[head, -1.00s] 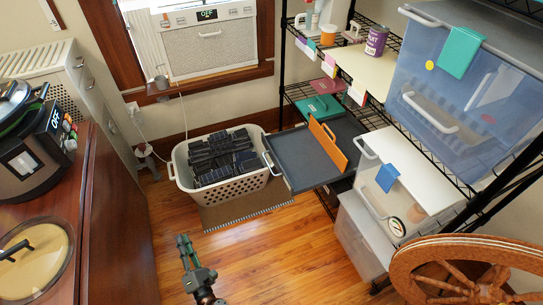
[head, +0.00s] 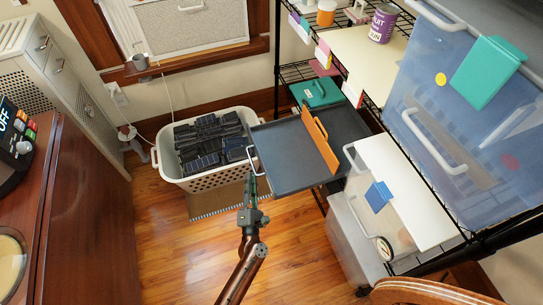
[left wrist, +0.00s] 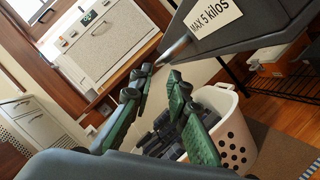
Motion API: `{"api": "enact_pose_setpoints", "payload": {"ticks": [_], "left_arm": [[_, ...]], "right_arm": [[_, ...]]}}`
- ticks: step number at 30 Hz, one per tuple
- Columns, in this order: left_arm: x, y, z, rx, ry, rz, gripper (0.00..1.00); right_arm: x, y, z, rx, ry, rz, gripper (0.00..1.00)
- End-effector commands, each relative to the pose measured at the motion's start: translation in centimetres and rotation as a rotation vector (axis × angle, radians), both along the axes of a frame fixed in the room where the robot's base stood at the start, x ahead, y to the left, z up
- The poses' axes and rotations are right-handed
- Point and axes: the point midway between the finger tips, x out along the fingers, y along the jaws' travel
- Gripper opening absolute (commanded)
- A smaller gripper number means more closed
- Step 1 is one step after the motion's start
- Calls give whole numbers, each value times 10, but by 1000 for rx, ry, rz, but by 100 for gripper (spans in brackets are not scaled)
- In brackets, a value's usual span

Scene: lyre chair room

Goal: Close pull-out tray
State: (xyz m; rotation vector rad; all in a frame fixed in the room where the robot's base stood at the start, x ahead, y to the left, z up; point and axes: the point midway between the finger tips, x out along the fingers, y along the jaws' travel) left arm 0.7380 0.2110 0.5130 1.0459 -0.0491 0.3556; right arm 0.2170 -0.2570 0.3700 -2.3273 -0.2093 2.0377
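The pull-out tray (head: 285,172) is dark grey and juts out from the black wire shelf, with an upright orange divider (head: 321,142) on it. Its light metal handle (head: 256,161) is on its left edge. In the left wrist view the tray's underside or front (left wrist: 262,42) carries a "MAX 5 kilos" label, and the handle (left wrist: 176,48) shows just beyond the fingertips. My left gripper (head: 249,183) is just below the handle. In the left wrist view its green fingers (left wrist: 162,74) are apart with nothing between them. My right gripper is out of view.
A white laundry basket (head: 210,178) of dark items stands on the floor left of the tray. A wooden cabinet (head: 90,220) is at left.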

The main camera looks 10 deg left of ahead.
Motion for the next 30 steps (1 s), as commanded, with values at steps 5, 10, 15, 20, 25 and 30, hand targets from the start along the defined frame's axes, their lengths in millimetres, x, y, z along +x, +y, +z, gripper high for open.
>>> {"api": "enact_pose_setpoints", "payload": {"ticks": [5, 10, 15, 20, 25, 30], "left_arm": [[20, 6, 4, 0, -3, 2, 16], [47, 11, 9, 1, -1, -3, 16], [65, 15, 13, 1, 0, -3, 16], [72, 17, 16, 1, -1, -4, 16], [73, 17, 17, 1, -1, -4, 16], [72, 17, 16, 1, -1, -4, 8]], "right_arm": [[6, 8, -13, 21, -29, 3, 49], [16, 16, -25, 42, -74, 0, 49], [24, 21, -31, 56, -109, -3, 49], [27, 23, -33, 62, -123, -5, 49], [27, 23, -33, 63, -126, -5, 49], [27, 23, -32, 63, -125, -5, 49]]}}
